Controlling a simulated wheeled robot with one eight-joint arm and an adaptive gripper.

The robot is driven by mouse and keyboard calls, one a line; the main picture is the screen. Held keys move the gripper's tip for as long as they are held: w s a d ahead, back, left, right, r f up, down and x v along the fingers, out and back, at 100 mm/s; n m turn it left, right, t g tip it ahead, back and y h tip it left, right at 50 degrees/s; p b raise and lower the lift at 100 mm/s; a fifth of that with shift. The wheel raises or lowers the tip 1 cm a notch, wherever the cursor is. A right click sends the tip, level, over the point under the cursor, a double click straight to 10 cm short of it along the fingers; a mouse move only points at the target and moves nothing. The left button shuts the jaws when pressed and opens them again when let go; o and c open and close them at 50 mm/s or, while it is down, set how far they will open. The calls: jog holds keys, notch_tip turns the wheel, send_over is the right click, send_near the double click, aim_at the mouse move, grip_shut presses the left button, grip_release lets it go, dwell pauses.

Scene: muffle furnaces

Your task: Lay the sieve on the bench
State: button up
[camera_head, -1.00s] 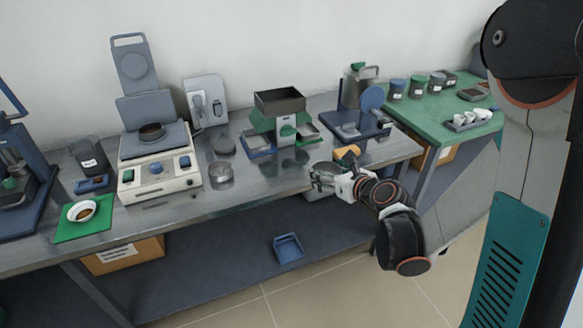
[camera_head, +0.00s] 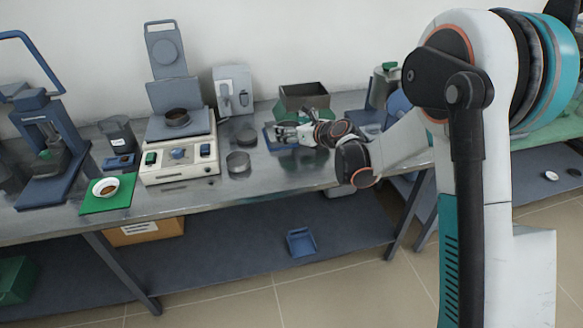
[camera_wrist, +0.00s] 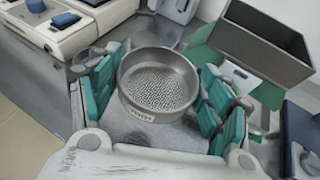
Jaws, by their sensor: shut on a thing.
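The sieve (camera_wrist: 158,82) is a round metal pan with a perforated floor and a small label on its near wall. In the wrist view it sits between the teal finger pads of my gripper (camera_wrist: 160,92), which is shut on it. The sieve looks roughly level. In the head view my gripper (camera_head: 287,133) is over the metal bench (camera_head: 210,195), in front of the green device with a dark hopper. The sieve is hard to make out there. I cannot tell how high it is above the bench top.
The hopper device (camera_head: 303,97) stands close behind and to the right of my gripper. A round metal dish (camera_head: 238,163) and a dark disc (camera_head: 245,134) lie to the left. Beyond is a beige instrument (camera_head: 180,160). Bare bench shows along the front edge.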

notch_tip(320, 180, down, 14)
jog(key=b, duration=0.5)
jog(key=shift+f, duration=0.25)
jog(key=shift+r, duration=0.1)
jog(key=o, duration=1.5)
jog(key=shift+s+d+r, duration=0.1)
jog(key=shift+s+d, duration=0.05)
jog(key=p+v, duration=0.4)
jog(key=v, duration=0.7)
jog(key=shift+s+d+r, duration=0.2)
jog(key=shift+r, duration=0.1)
